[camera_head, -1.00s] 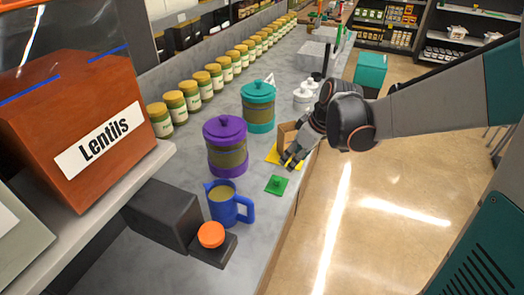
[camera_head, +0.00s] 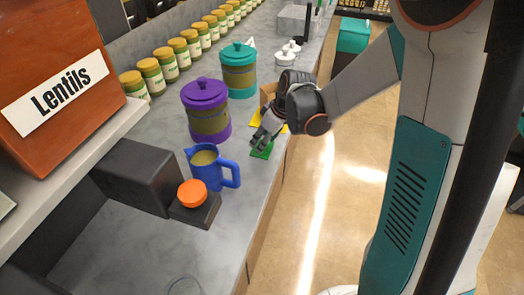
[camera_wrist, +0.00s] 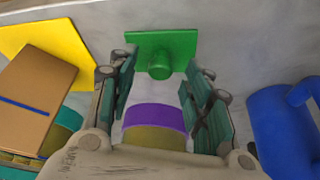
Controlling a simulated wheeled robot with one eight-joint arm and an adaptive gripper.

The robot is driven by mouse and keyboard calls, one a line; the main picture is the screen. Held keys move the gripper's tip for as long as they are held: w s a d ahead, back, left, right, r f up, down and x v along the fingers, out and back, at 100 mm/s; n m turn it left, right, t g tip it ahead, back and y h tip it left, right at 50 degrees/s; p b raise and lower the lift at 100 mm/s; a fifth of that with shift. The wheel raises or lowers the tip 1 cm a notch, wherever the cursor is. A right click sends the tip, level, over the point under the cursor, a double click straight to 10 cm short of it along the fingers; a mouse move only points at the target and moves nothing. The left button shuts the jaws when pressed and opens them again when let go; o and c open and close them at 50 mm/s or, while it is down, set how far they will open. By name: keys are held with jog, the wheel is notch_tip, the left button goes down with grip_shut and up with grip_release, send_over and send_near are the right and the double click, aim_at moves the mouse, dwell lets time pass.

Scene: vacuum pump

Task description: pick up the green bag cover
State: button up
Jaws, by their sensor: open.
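The green bag cover (camera_head: 263,150) is a flat green square with a round knob on top. It lies on the grey counter near its right edge in the head view. In the wrist view the cover (camera_wrist: 180,42) lies just beyond the fingertips, with its knob between the two finger lines. My gripper (camera_head: 259,141) is open and empty, above and very close to the cover, partly hiding it in the head view. In the wrist view my gripper (camera_wrist: 163,62) shows its two fingers spread apart. I cannot tell whether a fingertip touches the cover.
A purple-lidded canister (camera_head: 206,110), a blue jug (camera_head: 209,169) and a teal-lidded canister (camera_head: 239,72) stand nearby. A cardboard box (camera_wrist: 38,90) and yellow sheet (camera_wrist: 50,42) lie beside my gripper. An orange knob (camera_head: 193,193) sits on a dark block.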

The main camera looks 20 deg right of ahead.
jog(key=shift+x, duration=0.75)
jog(key=shift+r, duration=0.1)
jog(key=shift+c, duration=0.2)
jog(key=c, duration=0.8)
jog(key=shift+r, duration=0.1)
